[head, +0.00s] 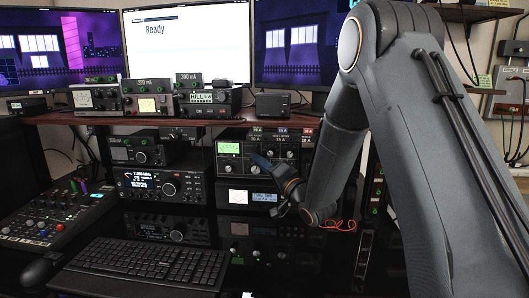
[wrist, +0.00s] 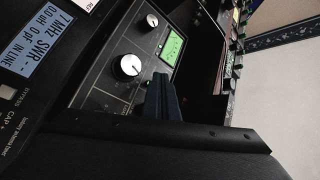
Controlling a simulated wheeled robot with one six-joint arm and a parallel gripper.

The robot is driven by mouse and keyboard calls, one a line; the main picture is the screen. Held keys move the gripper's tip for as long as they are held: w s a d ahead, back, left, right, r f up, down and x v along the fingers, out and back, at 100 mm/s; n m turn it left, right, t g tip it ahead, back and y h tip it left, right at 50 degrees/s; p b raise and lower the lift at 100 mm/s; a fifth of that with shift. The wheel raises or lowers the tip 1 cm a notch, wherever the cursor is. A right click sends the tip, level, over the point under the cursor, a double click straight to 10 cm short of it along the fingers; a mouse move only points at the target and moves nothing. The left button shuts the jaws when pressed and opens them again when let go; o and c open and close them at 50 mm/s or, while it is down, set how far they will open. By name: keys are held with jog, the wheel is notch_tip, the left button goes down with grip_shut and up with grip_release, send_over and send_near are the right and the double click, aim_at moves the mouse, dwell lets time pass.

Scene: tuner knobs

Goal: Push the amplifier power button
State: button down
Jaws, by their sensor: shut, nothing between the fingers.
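The amplifier appears to be the dark box with a green lit meter (head: 229,148) and several knobs, in the equipment stack at centre. In the wrist view its front is turned on its side, with the green meter (wrist: 173,46) and a white-faced knob (wrist: 130,65). I cannot make out a power button in either view. My gripper (head: 257,158) is in front of this panel, right of the meter, and hides part of it. In the wrist view my gripper (wrist: 160,78) is shut and empty, its tips close to the panel near the meter. I cannot tell whether they touch.
A tuner with a blue display (head: 265,197) sits directly below; its display (wrist: 50,40) also shows in the wrist view. A shelf (head: 90,118) with small meters is above. A keyboard (head: 150,262) and mixer (head: 50,215) lie on the glossy desk. Red cable (head: 340,225) lies at right.

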jog(key=shift+w, duration=0.1)
dwell(0.3)
jog(key=shift+w+d, duration=0.1)
jog(key=shift+w, duration=0.25)
jog(key=shift+w, duration=0.15)
dwell(0.3)
jog(key=shift+s, duration=0.6)
jog(key=shift+s, duration=0.1)
jog(key=s+p, duration=0.1)
jog(key=s, duration=0.1)
jog(key=s+a+p, duration=0.1)
jog(key=s, duration=0.2)
jog(key=shift+s+a, duration=0.15)
jog(key=shift+s, duration=0.2)
